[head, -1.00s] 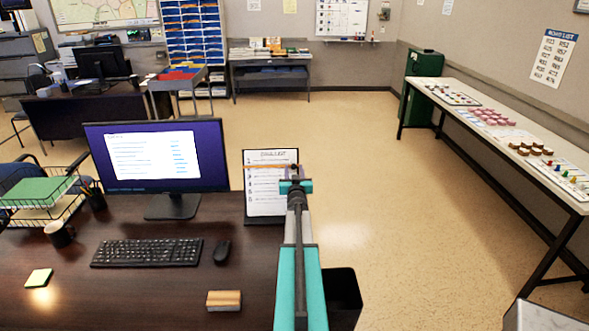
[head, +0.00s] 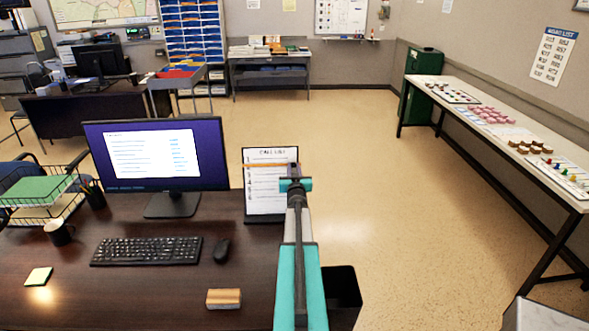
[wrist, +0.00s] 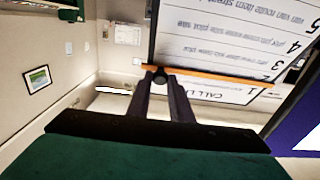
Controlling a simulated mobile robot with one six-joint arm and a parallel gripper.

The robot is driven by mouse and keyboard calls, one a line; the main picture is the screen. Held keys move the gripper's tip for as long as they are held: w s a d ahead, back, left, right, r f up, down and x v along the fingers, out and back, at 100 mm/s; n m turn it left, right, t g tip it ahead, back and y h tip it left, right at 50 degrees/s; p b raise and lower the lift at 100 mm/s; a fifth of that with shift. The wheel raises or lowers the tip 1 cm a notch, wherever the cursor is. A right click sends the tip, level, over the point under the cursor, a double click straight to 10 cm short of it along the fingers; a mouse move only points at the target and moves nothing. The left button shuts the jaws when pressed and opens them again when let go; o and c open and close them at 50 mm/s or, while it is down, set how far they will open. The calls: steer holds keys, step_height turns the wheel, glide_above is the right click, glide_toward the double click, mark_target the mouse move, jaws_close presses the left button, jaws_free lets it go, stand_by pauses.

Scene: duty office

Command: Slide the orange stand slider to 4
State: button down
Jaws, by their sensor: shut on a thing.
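The stand (head: 264,199) is an upright white panel headed CALL LIST, with numbered lines, at the right edge of the dark desk. The thin orange slider (head: 262,165) lies across its upper part. In the wrist view the panel (wrist: 215,45) appears upside down, and the orange slider (wrist: 215,78) crosses it near line 2, apart from line 4; its exact mark is hard to read. My gripper (head: 294,178) is in front of the panel's right side. Its fingers (wrist: 161,80) are shut on a small dark knob at the slider's end.
A monitor (head: 157,155) stands close left of the stand. A black bin (head: 343,291) is beside the desk. The floor to the right is clear up to a long table (head: 500,122).

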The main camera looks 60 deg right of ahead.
steer(key=s+a+f+b, duration=0.2)
steer(key=a+f+b, duration=0.1)
steer(key=f+b, duration=0.6)
steer(key=shift+a+f+b, duration=0.15)
steer(key=shift+f+b, duration=0.15)
steer(key=shift+b, duration=0.45)
steer(key=c, duration=1.6)
jaws_free()
steer(key=shift+s, duration=0.1)
steer(key=shift+b+v, duration=1.65)
steer(key=shift+v, duration=5.25)
